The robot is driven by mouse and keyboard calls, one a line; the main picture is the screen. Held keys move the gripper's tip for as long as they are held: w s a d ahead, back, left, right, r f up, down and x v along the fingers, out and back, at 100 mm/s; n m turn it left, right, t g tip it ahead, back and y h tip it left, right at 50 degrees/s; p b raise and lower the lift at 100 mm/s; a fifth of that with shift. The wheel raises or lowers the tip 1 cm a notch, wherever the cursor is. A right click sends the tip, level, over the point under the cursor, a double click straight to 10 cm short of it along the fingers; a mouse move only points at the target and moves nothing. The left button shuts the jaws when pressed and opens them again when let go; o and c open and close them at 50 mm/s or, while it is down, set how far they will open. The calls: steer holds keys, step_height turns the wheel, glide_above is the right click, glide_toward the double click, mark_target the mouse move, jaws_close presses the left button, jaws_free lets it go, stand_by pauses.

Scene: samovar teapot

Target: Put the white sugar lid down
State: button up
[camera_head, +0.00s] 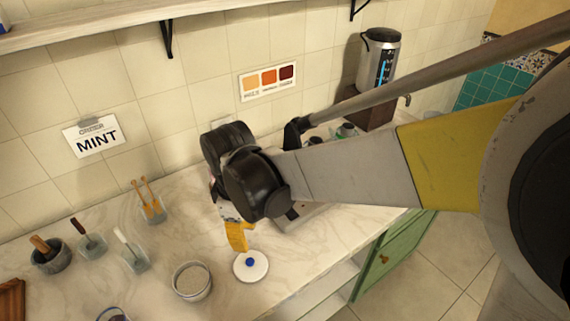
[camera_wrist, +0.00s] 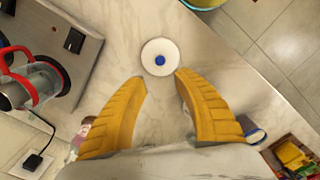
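The white sugar lid (camera_head: 251,267) is a round white disc with a blue knob. It appears to lie flat on the marble counter, near its front edge. In the wrist view the lid (camera_wrist: 150,47) lies just beyond my fingertips, with clear space between it and the fingers. My gripper (camera_wrist: 161,79) has its two yellow fingers spread apart, with nothing between them. In the head view one yellow finger of my gripper (camera_head: 238,240) shows just behind the lid; the other is mostly hidden by the wrist. An uncovered whitish bowl (camera_head: 192,281) stands left of the lid.
Glass holders with utensils (camera_head: 150,206) and a dark mortar (camera_head: 50,257) stand at the left. A dispenser (camera_head: 379,60) stands at the back right. In the wrist view a red-handled glass pot (camera_wrist: 38,84) is at the left. The counter edge is close to the lid.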

steer(key=s+d+r+m+t, duration=0.1)
steer(key=d+r+m+t, duration=0.1)
steer(key=d+m, duration=0.3)
steer(key=s+d+r+m+t, duration=0.2)
steer(key=d+r+m, duration=0.2)
steer(key=d, duration=0.8)
steer(key=s+d+r+m+t, duration=0.2)
steer(key=d+r+m+t, duration=0.1)
steer(key=d+m, duration=0.3)
steer(key=d, duration=0.2)
steer(key=shift+s+d+r, duration=0.15)
steer(key=shift+d, duration=0.15)
